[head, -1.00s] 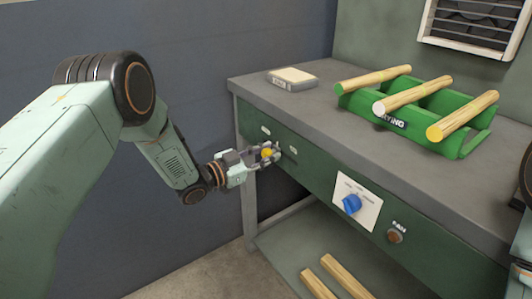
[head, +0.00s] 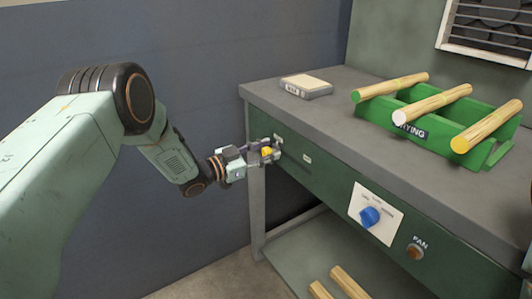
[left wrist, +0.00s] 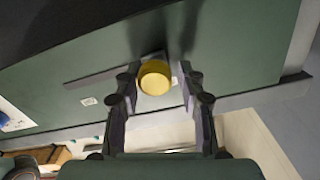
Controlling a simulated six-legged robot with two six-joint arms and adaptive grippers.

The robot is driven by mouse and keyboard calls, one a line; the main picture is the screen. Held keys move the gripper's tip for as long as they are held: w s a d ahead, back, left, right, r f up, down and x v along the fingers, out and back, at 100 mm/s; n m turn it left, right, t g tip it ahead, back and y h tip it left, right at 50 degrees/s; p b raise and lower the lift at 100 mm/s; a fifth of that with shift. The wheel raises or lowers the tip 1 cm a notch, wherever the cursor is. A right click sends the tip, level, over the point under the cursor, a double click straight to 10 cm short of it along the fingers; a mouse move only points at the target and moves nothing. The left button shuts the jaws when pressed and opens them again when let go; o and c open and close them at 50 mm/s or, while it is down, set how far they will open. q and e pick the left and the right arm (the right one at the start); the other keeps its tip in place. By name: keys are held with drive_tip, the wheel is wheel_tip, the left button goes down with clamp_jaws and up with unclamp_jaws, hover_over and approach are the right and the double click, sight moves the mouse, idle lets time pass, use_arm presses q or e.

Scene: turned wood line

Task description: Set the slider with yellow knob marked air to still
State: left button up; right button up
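The yellow slider knob (head: 266,151) is on the green bench front near its left corner. In the left wrist view the knob (left wrist: 154,78) sits at the right end of a dark slot (left wrist: 95,74). My left gripper (head: 262,153) is at the knob, its two fingers (left wrist: 160,88) on either side of it. The left finger in that view looks close against the knob; a gap shows at the other. Two small pale labels (head: 279,139) (head: 307,158) are unreadable; one is partly hidden behind the knob in the wrist view. My right gripper is not in view.
A blue dial (head: 370,216) on a white plate and a brown FAN button (head: 415,252) are farther right on the bench front. A green rack (head: 438,133) with turned wooden rods and a pale block (head: 306,84) stand on top. Rods (head: 349,283) lie on the lower shelf.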

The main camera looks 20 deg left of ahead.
use_arm(q)
drive_tip(key=shift+o, duration=1.4)
drive_tip(key=shift+f, duration=0.1)
drive_tip(key=shift+s+a, duration=0.35)
drive_tip(key=v, duration=1.1)
